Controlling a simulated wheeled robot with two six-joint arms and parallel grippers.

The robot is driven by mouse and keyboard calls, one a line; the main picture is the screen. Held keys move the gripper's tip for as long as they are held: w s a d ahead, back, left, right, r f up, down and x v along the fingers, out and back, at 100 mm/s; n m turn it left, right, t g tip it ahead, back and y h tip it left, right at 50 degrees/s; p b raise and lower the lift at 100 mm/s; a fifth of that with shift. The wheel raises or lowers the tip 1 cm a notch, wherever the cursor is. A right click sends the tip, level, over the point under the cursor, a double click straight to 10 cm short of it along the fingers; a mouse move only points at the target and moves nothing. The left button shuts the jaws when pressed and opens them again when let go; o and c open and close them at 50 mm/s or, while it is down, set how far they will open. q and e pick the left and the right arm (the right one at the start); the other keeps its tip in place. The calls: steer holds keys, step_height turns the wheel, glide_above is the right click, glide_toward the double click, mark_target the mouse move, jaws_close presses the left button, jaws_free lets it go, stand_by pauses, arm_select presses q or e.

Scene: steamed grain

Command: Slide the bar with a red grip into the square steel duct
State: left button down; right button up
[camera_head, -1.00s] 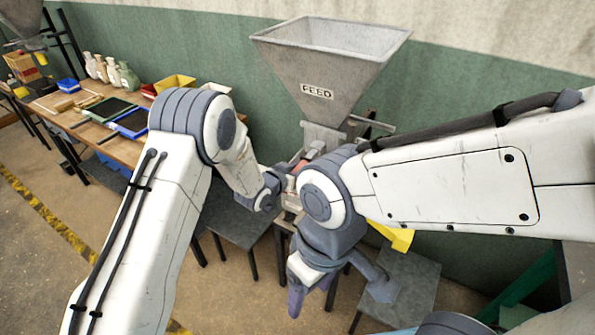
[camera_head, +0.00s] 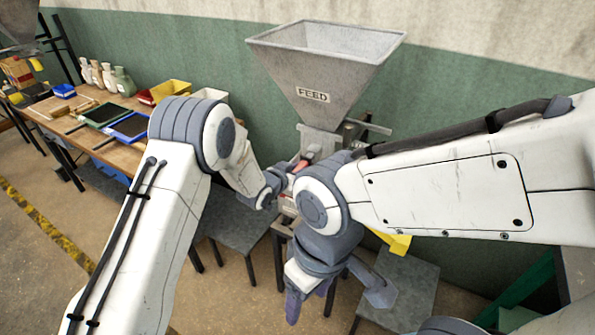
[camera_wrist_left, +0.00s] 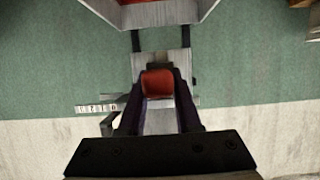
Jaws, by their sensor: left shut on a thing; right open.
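My left gripper (camera_head: 290,172) is shut on the red grip (camera_wrist_left: 158,84), seen between its two dark fingers in the left wrist view. The grip shows small and partly covered in the head view. The bar beyond the grip cannot be made out. Steel parts (camera_head: 320,141) sit just below the feed hopper (camera_head: 317,66), close to the grip; my arms hide much of this place. I cannot tell the duct's mouth clearly, nor whether the bar is inside it. My right gripper (camera_head: 337,294) is open and empty, pointing down in front of the stands.
A wooden bench (camera_head: 75,124) with trays and bottles stands at the left. A low grey stand (camera_head: 240,226) and another stand (camera_head: 405,285) are below my arms. A yellow object (camera_head: 396,242) is partly hidden behind my right arm. The green wall is close behind the hopper.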

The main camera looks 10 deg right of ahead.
mark_target(303, 163)
arm_select(q)
steer(key=shift+w+d+b, duration=0.35)
steer(key=shift+w+d, duration=0.2)
steer(key=shift+w, duration=0.2)
steer(key=shift+w+d+b, duration=0.35)
steer(key=shift+w+d, duration=0.15)
steer(key=shift+w, duration=0.2)
stand_by(0.8)
steer(key=c, duration=0.5)
jaws_free()
steer(key=shift+s+a+f, duration=0.1)
steer(key=shift+s+a+r, duration=0.25)
steer(key=shift+s+a, duration=0.05)
steer(key=shift+s, duration=0.1)
steer(key=s+a+r+g+y+b, duration=0.1)
steer(key=s+a, duration=0.4)
steer(key=s, duration=1)
steer(key=s+a+r+g+y+b, duration=0.1)
steer(key=s+a+r+g+y, duration=0.2)
steer(key=s, duration=1.2)
steer(key=s+a+r+g+y+b, duration=0.1)
steer(key=s+a+r+g+y, duration=0.2)
steer(key=s, duration=1.2)
steer(key=shift+s+a+g, duration=0.2)
steer(key=shift+a+g, duration=0.75)
steer(key=shift+g, duration=0.05)
steer(key=shift+s+a+g, duration=0.2)
steer(key=shift+a+g, duration=0.7)
steer(key=shift+g, duration=0.1)
